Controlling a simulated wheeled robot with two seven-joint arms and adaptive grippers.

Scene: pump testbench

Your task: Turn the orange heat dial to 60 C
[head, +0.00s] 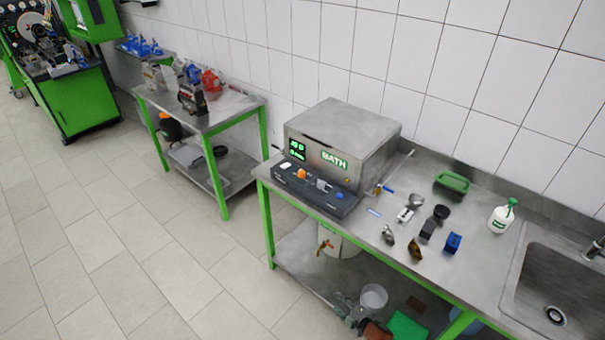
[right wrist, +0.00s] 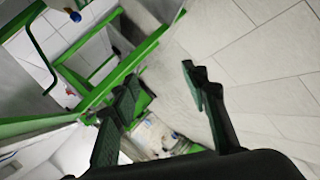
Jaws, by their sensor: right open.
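The orange heat dial (head: 301,174) is on the sloped dark front panel of the grey metal bath (head: 345,125), in the head view. A small dark display (head: 297,149) with green characters is above it; its digits are too small to read surely. My right gripper (right wrist: 160,78) shows in the right wrist view, with its two dark fingers spread apart and nothing between them. It points toward floor and green table frames, and the dial is not visible between the fingers. I see no gripper in the head view, and my left gripper is in neither view.
The panel also carries a white switch (head: 286,165), a grey knob (head: 321,184) and a blue button (head: 339,195). The tiled floor in front is clear.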

